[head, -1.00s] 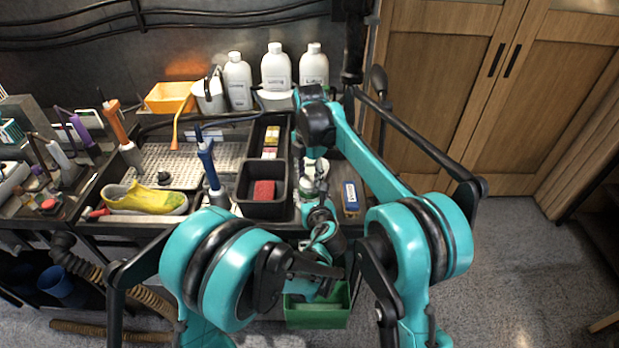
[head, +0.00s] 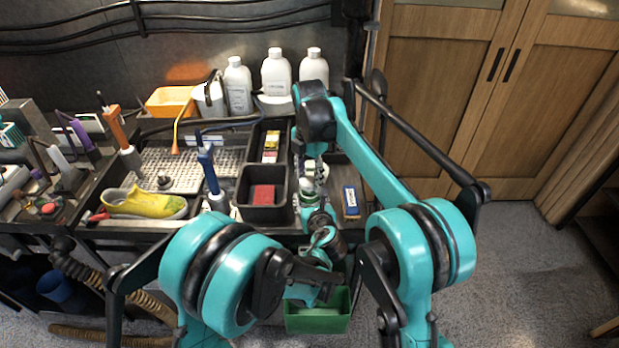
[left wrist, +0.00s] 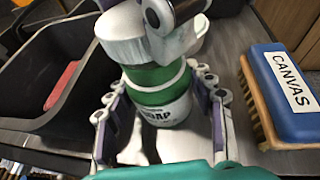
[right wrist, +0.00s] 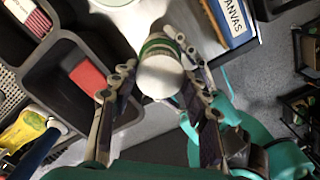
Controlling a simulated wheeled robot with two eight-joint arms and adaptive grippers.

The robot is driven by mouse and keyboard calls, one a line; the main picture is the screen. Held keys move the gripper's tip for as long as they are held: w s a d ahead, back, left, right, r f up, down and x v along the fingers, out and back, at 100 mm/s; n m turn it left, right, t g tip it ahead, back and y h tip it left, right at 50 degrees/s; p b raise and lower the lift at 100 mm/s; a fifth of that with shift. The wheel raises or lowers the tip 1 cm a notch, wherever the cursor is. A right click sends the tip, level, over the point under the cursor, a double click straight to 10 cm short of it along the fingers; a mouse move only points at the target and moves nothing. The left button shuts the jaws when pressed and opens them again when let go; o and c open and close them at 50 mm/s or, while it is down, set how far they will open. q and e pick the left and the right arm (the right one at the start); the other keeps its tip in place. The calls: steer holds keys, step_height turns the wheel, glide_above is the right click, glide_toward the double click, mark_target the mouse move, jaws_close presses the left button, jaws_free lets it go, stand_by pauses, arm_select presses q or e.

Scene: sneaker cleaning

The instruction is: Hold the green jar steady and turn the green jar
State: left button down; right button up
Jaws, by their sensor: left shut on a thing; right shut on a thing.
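The green jar (left wrist: 158,88) stands upright on the bench, with a white label reading partly "OAP". My left gripper (left wrist: 162,112) has its fingers on both sides of the jar's lower body, shut on it. The jar's white lid (right wrist: 160,76) faces the right wrist camera. My right gripper (right wrist: 154,78) has one finger on each side of the lid and is shut on it. In the head view the jar (head: 307,186) shows small and partly hidden by my wrists.
A black bin with a red sponge (head: 263,194) stands left of the jar. A blue-topped brush marked "CANVAS" (left wrist: 290,80) lies to the right. A yellow shoe (head: 145,203) lies further left. White bottles (head: 276,72) stand behind. A green bin (head: 318,322) is below the bench front.

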mark_target(309, 180)
steer(key=shift+r, duration=0.1)
steer(key=shift+r, duration=1.9)
arm_select(q)
steer(key=c, duration=0.5)
jaws_free()
